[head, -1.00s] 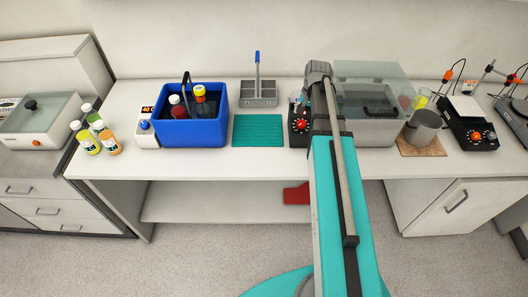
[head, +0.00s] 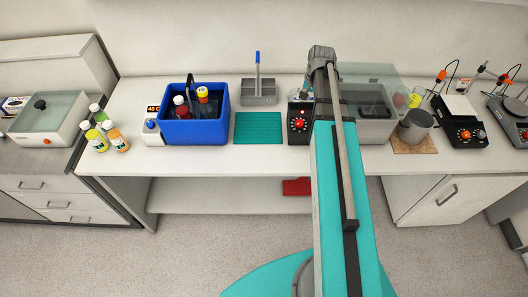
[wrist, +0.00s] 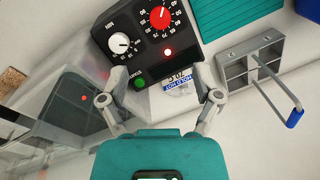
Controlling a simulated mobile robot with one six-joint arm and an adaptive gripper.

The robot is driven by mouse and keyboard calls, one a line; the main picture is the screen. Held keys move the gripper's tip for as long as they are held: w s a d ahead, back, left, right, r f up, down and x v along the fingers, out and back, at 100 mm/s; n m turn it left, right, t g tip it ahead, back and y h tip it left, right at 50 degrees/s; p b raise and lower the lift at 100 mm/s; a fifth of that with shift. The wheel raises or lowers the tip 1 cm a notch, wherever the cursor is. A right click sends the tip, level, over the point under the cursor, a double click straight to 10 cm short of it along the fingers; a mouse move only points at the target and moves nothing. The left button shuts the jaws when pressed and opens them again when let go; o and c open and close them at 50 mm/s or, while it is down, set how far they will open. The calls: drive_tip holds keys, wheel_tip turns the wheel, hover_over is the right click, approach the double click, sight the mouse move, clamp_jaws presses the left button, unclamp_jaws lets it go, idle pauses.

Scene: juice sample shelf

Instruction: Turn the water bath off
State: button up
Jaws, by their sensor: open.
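A black control box (head: 299,118) with a red knob stands at the left end of a clear-walled bath (head: 376,133) with a transparent lid. In the wrist view the control box (wrist: 190,35) shows a red knob (wrist: 160,17), a white-faced knob (wrist: 120,43), a lit red lamp (wrist: 168,52) and a green button (wrist: 140,83). My gripper (wrist: 162,98) is open and empty, its fingers spread either side of the button end of the box. Contact cannot be told. A small label (wrist: 181,82) lies between the fingers.
A blue tub (head: 195,130) with bottles and a unit with a "40 C" display (head: 152,112) stand left. A teal mat (head: 258,128) and a grey handled rack (head: 259,92) lie between. A metal beaker (head: 415,126) stands right of the bath.

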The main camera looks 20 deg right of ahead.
drive_tip(key=s+a+f+n+b, duration=0.4)
drive_tip(key=s+a+f+b, duration=0.1)
drive_tip(key=a, duration=0.5)
drive_tip(key=s+a+f+n+g+h+b, duration=0.1)
drive_tip(key=s+a+f+n+b, duration=0.3)
drive_tip(key=a, duration=0.6)
drive_tip(key=s+f+b, duration=0.2)
drive_tip(key=s, duration=0.1)
drive_tip(key=shift+s+a, duration=0.15)
